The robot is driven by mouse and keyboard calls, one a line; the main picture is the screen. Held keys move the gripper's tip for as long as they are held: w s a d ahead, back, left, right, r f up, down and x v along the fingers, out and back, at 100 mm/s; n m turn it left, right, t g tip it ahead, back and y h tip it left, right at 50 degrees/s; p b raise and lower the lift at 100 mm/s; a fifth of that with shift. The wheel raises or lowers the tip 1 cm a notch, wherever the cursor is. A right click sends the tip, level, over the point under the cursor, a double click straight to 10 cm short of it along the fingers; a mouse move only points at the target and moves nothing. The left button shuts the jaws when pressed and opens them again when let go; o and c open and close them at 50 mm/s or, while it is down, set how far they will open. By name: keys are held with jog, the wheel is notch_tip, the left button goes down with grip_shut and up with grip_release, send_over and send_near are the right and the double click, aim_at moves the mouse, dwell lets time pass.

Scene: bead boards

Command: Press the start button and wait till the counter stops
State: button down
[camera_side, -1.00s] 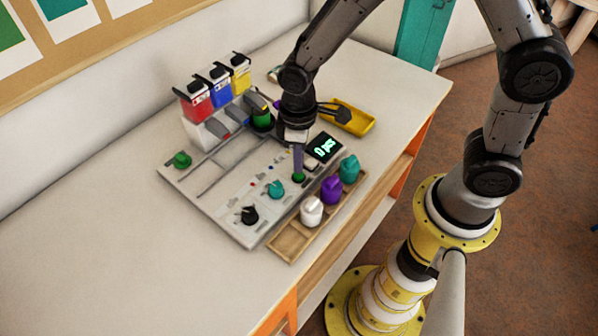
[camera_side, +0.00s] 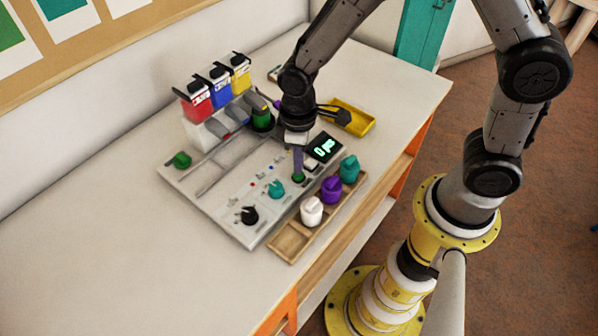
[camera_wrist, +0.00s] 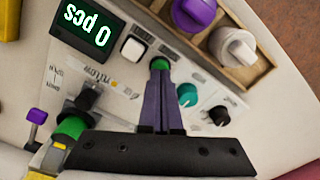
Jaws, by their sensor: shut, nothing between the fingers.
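A small round green button (camera_side: 298,178) sits on the light grey panel, and it also shows in the wrist view (camera_wrist: 159,64). My gripper (camera_side: 298,173) is shut and empty, its purple fingers pointing down at this button. In the wrist view the fingertips (camera_wrist: 160,80) overlap the button's near edge. I cannot tell whether they touch it or whether it is pushed in. The counter (camera_side: 323,147) is a black display with green "0 pcs", and it reads the same, upside down, in the wrist view (camera_wrist: 85,28).
A white square button (camera_wrist: 132,48) is beside the counter. A teal knob (camera_side: 275,189) and a black knob (camera_side: 248,215) are nearby. A wooden tray (camera_side: 290,243) holds white, purple and teal pieces. Red, blue and yellow bins stand behind. A yellow tray (camera_side: 362,125) lies beyond my gripper.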

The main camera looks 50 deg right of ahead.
jog(key=shift+f, duration=0.75)
jog(key=shift+r, duration=3.55)
jog(key=s+d+r+m+t, duration=0.1)
jog(key=s+d+r+t, duration=0.1)
jog(key=d+r, duration=0.35)
jog(key=s+d+r+m+t, duration=0.2)
jog(key=r, duration=0.7)
jog(key=s+d+r+m+t, duration=0.1)
jog(key=s+d+m, duration=0.2)
jog(key=s, duration=0.8)
jog(key=shift+s+d+r+t, duration=0.15)
jog(key=shift+s+t, duration=0.05)
jog(key=shift+t, duration=0.1)
